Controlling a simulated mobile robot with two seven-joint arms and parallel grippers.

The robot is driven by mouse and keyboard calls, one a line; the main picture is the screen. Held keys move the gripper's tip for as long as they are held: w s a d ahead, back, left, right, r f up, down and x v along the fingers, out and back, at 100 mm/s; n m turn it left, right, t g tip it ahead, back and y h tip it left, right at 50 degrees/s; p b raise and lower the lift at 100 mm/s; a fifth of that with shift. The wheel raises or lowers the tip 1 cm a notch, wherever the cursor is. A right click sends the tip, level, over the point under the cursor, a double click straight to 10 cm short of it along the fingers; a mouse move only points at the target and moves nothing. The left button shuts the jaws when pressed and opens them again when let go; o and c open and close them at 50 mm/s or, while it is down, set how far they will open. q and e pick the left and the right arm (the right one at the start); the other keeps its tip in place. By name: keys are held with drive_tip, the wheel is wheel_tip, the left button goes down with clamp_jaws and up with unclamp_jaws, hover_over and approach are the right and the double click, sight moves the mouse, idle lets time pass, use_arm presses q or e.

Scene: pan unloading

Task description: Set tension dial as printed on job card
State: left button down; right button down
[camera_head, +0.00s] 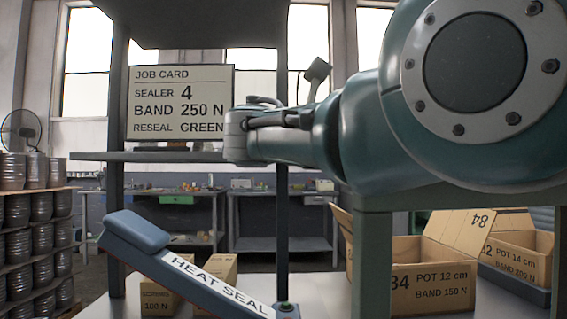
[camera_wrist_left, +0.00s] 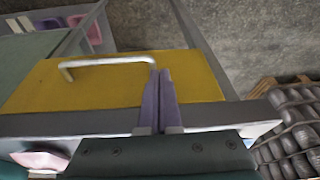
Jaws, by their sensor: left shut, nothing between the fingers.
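The job card (camera_head: 180,103) stands behind the shelf edge at the upper left of the head view. It reads SEALER 4, BAND 250 N, RESEAL GREEN. No tension dial can be made out in either view. My left gripper (camera_wrist_left: 160,75) shows only in the left wrist view, its purple fingers shut together with nothing between them. The fingertips overlap a yellow panel (camera_wrist_left: 110,92), beside the right end of its pale bar handle (camera_wrist_left: 105,62). Whether they touch it I cannot tell. A teal arm of mine crosses the head view from the right; no right fingers show.
A sloping blue-grey HEAT SEAL arm (camera_head: 215,285) lies at the front, with a green button (camera_head: 286,307) at its lower end. Stacked pots (camera_head: 30,225) stand left. Dark posts flank the shelf (camera_head: 165,156).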

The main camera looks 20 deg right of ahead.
drive_tip(key=shift+f, duration=0.1)
drive_tip(key=c, duration=0.5)
unclamp_jaws()
use_arm(q)
drive_tip(key=shift+d, duration=0.1)
